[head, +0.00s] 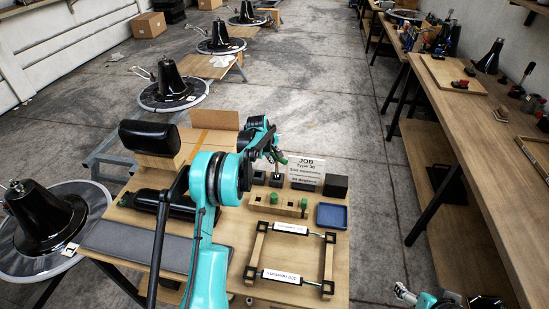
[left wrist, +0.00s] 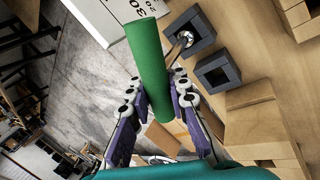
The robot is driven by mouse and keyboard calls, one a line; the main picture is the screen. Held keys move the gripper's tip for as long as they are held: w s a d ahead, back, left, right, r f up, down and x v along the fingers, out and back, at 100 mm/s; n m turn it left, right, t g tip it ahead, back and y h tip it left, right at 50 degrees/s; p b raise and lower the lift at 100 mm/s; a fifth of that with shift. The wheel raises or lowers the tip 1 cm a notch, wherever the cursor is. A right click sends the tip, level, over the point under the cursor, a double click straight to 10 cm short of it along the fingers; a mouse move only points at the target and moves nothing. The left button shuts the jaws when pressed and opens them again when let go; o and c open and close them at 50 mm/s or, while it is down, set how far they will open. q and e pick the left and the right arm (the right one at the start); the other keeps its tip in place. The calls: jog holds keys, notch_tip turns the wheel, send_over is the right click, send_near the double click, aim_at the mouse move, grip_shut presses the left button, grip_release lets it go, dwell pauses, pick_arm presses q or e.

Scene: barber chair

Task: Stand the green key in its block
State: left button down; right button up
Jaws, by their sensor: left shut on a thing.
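Two small grey blocks stand close by. One block (left wrist: 217,74) has an open square hole; the other block (left wrist: 196,28) has a shiny metal pin in it. The key is apart from the empty block, beside it in the picture.
A job card (head: 306,169), a black cube (head: 336,186) and a blue tray (head: 332,216) are on the board's right side. A wooden rack (head: 262,207) with green pieces and a wooden frame (head: 329,262) stand nearer. A black headrest (head: 149,137) is at left.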

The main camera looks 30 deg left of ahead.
pick_arm(q)
jog(key=shift+f+b, duration=0.55)
jog(key=shift+f, duration=0.45)
jog(key=c, duration=1.3)
grip_release()
jog(key=shift+c, duration=0.2)
